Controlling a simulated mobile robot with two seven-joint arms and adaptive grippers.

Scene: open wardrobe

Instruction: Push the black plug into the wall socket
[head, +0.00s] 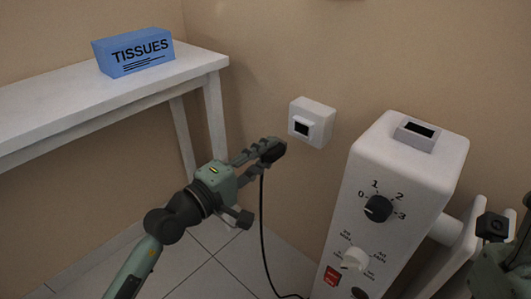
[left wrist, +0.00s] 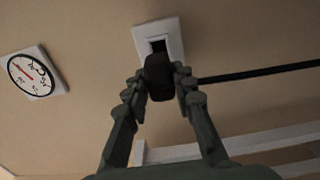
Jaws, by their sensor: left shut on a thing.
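The black plug (head: 272,150) is in my left gripper (head: 264,153), whose fingers are shut on its sides. Its black cord hangs down to the floor. The white wall socket (head: 318,113) with a dark square opening is on the wall, up and to the right of the plug in the head view. In the left wrist view the plug (left wrist: 159,77) is between the fingertips, and the socket (left wrist: 176,36) shows just beyond it, its opening partly covered by the plug. The plug appears apart from the socket. At the right edge, part of my right arm shows; its fingertips are not clear.
A white heater (head: 405,165) with a dial and knobs stands right of the socket. A white table (head: 100,102) with a blue tissue box (head: 133,53) is at the left. A round-faced gauge or clock (left wrist: 37,73) hangs on the wall in the wrist view.

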